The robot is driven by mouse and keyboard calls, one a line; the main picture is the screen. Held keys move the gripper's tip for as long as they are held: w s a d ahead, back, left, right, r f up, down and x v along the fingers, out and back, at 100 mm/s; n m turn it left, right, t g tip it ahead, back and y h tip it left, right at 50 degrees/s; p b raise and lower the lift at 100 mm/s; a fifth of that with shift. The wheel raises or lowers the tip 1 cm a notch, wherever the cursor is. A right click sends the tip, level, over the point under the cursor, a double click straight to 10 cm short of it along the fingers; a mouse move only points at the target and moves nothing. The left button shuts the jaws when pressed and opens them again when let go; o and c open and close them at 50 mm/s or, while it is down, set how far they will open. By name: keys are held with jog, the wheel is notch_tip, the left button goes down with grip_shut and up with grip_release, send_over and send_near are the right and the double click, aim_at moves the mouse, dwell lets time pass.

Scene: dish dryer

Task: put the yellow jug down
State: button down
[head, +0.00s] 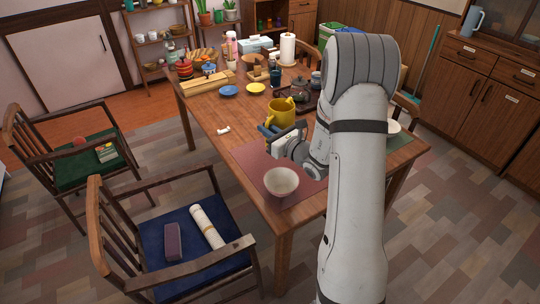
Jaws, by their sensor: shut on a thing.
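The yellow jug (281,113) is over the wooden table (211,119) near its middle. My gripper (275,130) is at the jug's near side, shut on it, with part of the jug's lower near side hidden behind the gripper. I cannot tell from this view whether the jug's base touches the table. My own arm covers the right part of the table.
A pale bowl (282,183) stands on the reddish placemat (252,163) in front of my gripper. A small white object (223,130) lies left of the jug. Bare tabletop shows left of the jug.

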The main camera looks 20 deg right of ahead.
jog(key=f, duration=0.5)
jog(key=shift+w, duration=0.25)
jog(key=shift+s+a+f, duration=0.1)
jog(key=shift+f, duration=2.3)
jog(key=shift+f, duration=0.15)
jog(key=c, duration=1.5)
grip_release()
jog(key=shift+o, duration=0.2)
